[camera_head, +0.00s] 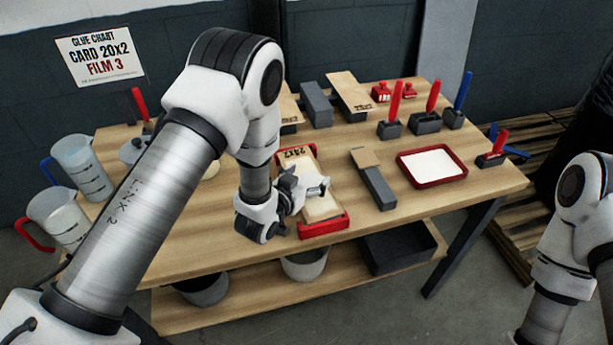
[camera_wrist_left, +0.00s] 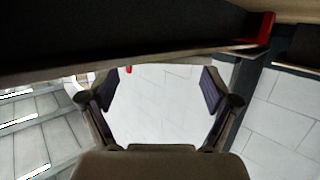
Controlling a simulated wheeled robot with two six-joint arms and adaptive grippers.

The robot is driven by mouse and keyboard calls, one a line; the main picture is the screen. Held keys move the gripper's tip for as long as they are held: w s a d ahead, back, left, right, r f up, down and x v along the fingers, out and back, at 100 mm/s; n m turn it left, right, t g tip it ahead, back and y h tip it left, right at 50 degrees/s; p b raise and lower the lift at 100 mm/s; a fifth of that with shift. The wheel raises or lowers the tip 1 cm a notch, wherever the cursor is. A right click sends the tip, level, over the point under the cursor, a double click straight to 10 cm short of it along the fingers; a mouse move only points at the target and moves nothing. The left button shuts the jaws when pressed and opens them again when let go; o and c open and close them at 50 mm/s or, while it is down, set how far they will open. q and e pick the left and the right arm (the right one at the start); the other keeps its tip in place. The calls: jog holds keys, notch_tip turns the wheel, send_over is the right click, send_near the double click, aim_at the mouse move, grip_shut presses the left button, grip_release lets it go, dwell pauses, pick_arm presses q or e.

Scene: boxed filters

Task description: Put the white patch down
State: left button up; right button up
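My left gripper (camera_head: 308,188) is at the near-middle of the workbench, beside and partly over a red-ended holder (camera_head: 324,228) with a pale board (camera_head: 320,207) in it. In the left wrist view its two fingers (camera_wrist_left: 156,92) stand wide apart. A pale, bright area shows between them; I cannot tell whether it is a patch or the background. No separate white patch can be made out with certainty. A red-rimmed tray (camera_head: 404,176) with a flat white surface lies to the right, apart from the gripper. My right gripper is outside the picture.
The wooden workbench (camera_head: 450,205) holds a dark block with a tan top (camera_head: 380,188), brushes in dark stands (camera_head: 426,122), a red-handled tool (camera_head: 492,158) and clear jugs (camera_head: 80,168). A lower shelf carries a dark bin (camera_head: 400,250). Bare bench lies around the red-rimmed tray.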

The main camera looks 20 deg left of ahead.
pick_arm(q)
jog(key=shift+s+f, duration=0.2)
jog(key=shift+f, duration=0.2)
jog(key=shift+w+r+p, duration=0.1)
jog(key=shift+r+p, duration=0.25)
jog(key=shift+p, duration=0.1)
jog(key=b+v, duration=0.2)
jog(key=v, duration=0.9)
jog(key=shift+r, duration=0.35)
